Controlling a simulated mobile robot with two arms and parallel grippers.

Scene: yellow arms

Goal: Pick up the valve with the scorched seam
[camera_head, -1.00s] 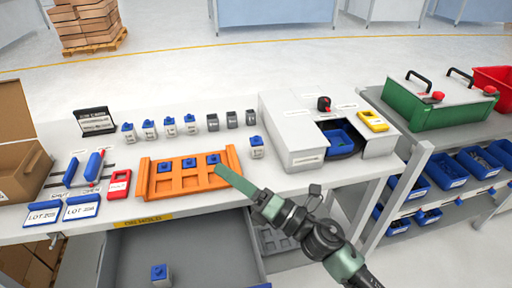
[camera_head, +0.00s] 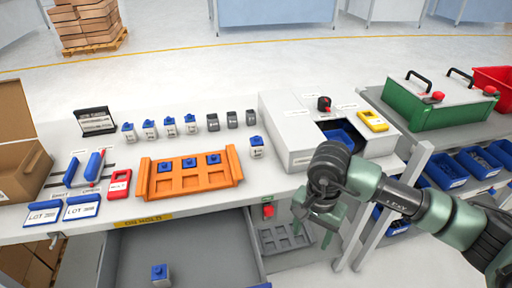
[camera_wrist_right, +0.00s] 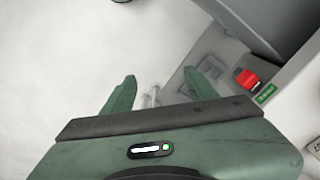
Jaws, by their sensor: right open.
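Small valves with blue tops and pale bodies stand in a row at the back of the table, such as this valve (camera_head: 149,129). Grey valves (camera_head: 232,119) stand to their right. One blue-topped valve (camera_head: 256,147) stands apart near the grey machine. More blue-topped valves (camera_head: 189,163) sit in the back row of the orange tray (camera_head: 194,186). Another valve (camera_head: 159,275) is in the open drawer. I cannot make out a scorched seam on any. My right gripper (camera_head: 314,227) is open, empty and pointing down by the table's front edge. It also shows in the wrist view (camera_wrist_right: 160,78).
The grey machine (camera_head: 295,141) with a blue bin (camera_head: 343,136) stands on the right. A red button (camera_head: 268,211) is on the table front. The open drawer (camera_head: 190,246) juts forward. Lot cards (camera_head: 83,207) and a cardboard box (camera_head: 22,167) are at left.

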